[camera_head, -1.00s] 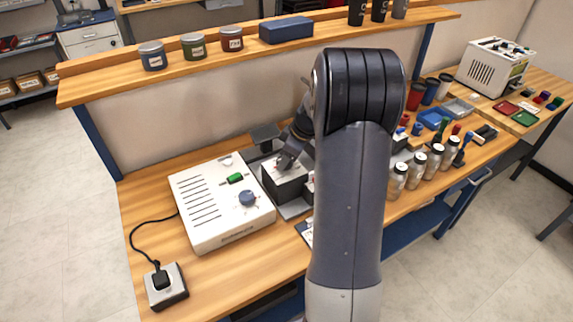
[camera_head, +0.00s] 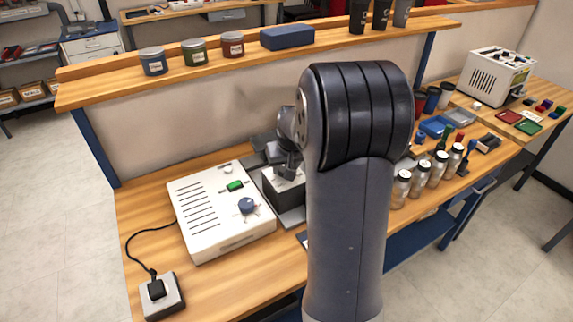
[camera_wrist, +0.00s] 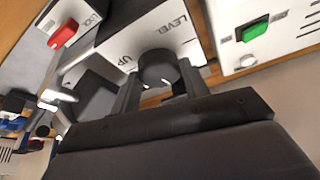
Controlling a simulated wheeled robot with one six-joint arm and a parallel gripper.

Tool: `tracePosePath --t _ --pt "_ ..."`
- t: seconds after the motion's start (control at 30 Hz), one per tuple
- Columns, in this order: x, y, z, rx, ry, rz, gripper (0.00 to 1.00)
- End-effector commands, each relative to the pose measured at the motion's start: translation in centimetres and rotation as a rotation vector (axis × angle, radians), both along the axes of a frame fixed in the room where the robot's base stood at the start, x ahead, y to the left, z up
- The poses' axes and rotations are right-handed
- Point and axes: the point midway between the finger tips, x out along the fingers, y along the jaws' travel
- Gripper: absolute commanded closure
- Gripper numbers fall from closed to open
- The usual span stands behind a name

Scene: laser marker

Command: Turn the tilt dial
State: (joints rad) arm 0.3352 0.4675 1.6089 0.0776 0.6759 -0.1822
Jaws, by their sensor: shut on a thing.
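In the wrist view, a dark round dial (camera_wrist: 157,68) sits on a white-topped unit marked LEVEL and UP. I take it for the tilt dial. My gripper (camera_wrist: 159,80) has its two fingers on either side of the dial and is shut on it. In the head view, my gripper (camera_head: 287,168) is low over the small dark unit with a pale top (camera_head: 284,190), just right of the white control box. The dial is hidden there by my gripper and arm.
A red switch (camera_wrist: 63,33) marked LOCK is near the dial. Several jars (camera_head: 401,190) stand right of my arm. A shelf (camera_head: 110,85) runs behind. The bench's front left holds a socket box (camera_head: 172,305).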

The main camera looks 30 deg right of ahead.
Motion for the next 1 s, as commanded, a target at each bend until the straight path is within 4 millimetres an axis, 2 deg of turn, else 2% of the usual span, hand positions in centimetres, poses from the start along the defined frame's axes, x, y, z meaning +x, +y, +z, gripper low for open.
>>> tracePosePath --t 1.0 --pt "0.44 0.50 -0.23 0.001 -0.001 -0.956 0.80"
